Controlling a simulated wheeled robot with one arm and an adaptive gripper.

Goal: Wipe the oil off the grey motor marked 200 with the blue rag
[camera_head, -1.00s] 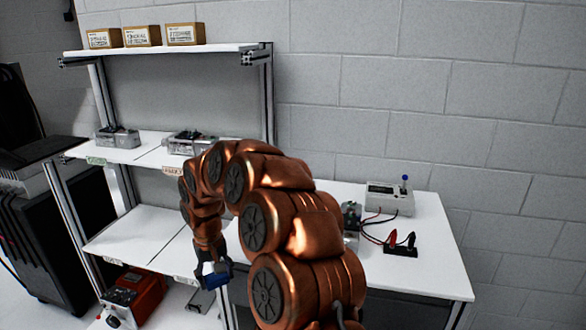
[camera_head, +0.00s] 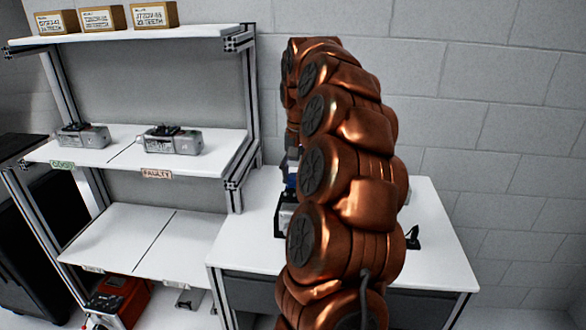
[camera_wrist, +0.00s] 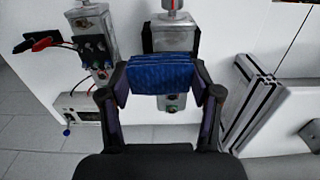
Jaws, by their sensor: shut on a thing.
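My gripper (camera_wrist: 160,80) is shut on the folded blue rag (camera_wrist: 160,66), which spans between its two fingertips in the wrist view. Below the rag, a grey motor (camera_wrist: 174,37) stands on the white table; the rag hides its middle, and whether they touch I cannot tell. Small dark spots show on the motor's near end. No 200 marking is readable. In the head view my arm hides most of the gripper; a bit of blue rag (camera_head: 291,180) shows at the arm's left edge, above a dark and grey part of a motor (camera_head: 284,216).
A second grey motor (camera_wrist: 92,38) with red and black clips stands to the left in the wrist view, near a tester box (camera_wrist: 78,107). Two motors (camera_head: 82,136) (camera_head: 172,140) sit on the middle shelf. A metal shelf post (camera_wrist: 252,98) is close on the right.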

